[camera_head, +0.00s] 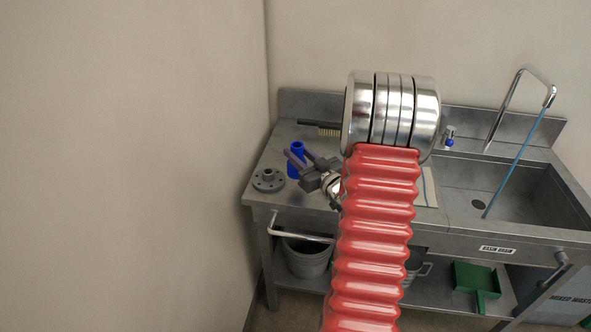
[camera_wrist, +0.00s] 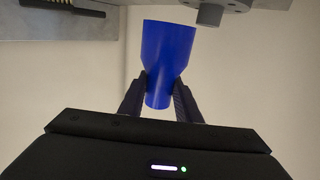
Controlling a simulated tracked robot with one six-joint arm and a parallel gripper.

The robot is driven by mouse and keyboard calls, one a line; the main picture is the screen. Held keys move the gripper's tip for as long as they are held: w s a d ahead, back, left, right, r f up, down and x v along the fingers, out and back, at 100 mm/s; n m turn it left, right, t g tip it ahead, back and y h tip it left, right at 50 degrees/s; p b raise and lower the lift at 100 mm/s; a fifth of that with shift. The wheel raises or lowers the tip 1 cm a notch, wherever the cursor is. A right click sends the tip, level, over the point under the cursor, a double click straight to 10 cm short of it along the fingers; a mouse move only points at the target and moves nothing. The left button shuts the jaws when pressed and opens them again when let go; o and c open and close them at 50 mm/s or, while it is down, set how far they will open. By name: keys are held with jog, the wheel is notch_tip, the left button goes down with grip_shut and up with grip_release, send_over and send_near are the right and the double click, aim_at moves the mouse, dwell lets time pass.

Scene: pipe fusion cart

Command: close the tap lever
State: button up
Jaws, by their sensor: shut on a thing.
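The tap (camera_head: 521,100) stands at the back of the sink on the right in the head view, a bent metal spout with a thin blue stream (camera_head: 513,168) running from it into the basin. A small blue-and-metal fitting (camera_head: 449,138), probably the tap lever, sits left of the spout. My gripper (camera_head: 297,160) is far to the left of the tap, over the left part of the bench. It is shut on a blue stepped pipe piece (camera_wrist: 166,52), and its fingers (camera_wrist: 158,98) grip the narrower part. I cannot tell whether the piece touches the bench.
A grey flange (camera_head: 268,181) lies on the bench's left end, close to my gripper. A brush (camera_head: 322,128) lies at the back. A pale cloth (camera_head: 428,187) lies left of the sink (camera_head: 545,185). A bucket (camera_head: 306,258) and a green dustpan (camera_head: 477,281) are on the lower shelf.

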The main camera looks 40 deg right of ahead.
jog(key=shift+f, duration=0.55)
jog(key=shift+f, duration=1.9)
jog(key=shift+f, duration=0.2)
jog(key=o, duration=1.1)
jog(key=shift+s, duration=0.1)
jog(key=s, duration=0.4)
jog(key=s+a, duration=0.1)
jog(key=s, duration=0.8)
jog(key=shift+s+a+f, duration=0.1)
jog(key=shift+s+a, duration=0.15)
jog(key=shift+a, duration=0.15)
